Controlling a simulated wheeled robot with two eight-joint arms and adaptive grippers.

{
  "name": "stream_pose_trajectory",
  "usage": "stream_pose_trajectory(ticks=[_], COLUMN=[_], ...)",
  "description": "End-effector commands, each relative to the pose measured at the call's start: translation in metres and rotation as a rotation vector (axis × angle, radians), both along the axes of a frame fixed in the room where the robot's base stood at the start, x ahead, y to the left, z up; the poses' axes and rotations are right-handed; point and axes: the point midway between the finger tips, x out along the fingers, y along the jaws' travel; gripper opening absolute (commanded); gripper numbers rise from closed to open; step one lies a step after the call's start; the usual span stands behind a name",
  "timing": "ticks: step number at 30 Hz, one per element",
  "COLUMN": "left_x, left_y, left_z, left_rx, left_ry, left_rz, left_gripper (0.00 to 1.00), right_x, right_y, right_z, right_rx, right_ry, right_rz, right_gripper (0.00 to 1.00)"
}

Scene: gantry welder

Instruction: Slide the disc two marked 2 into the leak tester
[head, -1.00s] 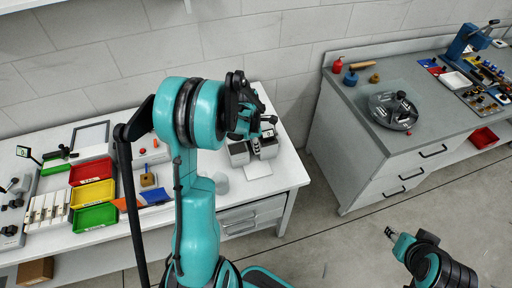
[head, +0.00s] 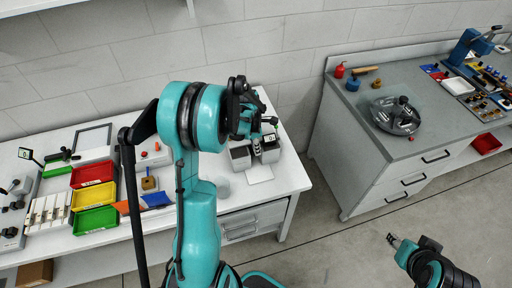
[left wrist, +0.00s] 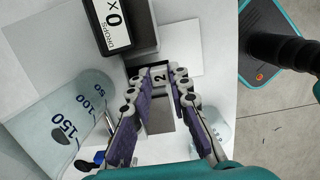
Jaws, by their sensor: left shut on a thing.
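My left gripper (head: 250,128) is over the right end of the white bench; in the left wrist view its purple-padded fingers (left wrist: 160,85) are shut on the disc marked 2 (left wrist: 159,76). Only a pale face with the "2" shows between the fingertips. The dark display with a 0 and the word DROPS (left wrist: 116,24) is just beyond them, apparently part of the leak tester (head: 269,151). I cannot tell whether the disc touches the tester. My right gripper (head: 392,239) hangs over the floor, too small to read.
A clear graduated beaker (left wrist: 62,122) stands left of the fingers. Red (head: 92,173), yellow (head: 93,195) and green (head: 95,220) bins sit on the white bench. A grey bench (head: 350,135) with a round metal fixture (head: 394,117) is across a floor gap.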

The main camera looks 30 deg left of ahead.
Motion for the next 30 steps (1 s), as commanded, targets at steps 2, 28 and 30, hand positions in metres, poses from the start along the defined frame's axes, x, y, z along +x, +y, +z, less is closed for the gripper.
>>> stream_pose_trajectory(ticks=[2,28,30], left_x=[0.000,-0.004,-0.005], left_y=[0.000,0.003,0.004], left_z=[-0.001,0.035,0.051], left_rx=[0.000,0.000,0.000], left_ry=[0.000,0.000,0.000], left_rz=[0.000,0.000,0.000], left_gripper=[0.01,0.42,0.42], right_x=[0.000,0.000,0.000], right_y=[0.000,0.000,0.000], right_z=[-0.002,-0.002,-0.002], right_rx=[0.000,0.000,0.000], right_ry=[0.000,0.000,0.000], right_rz=[0.000,0.000,0.000], right_gripper=[0.40,0.40,0.40])
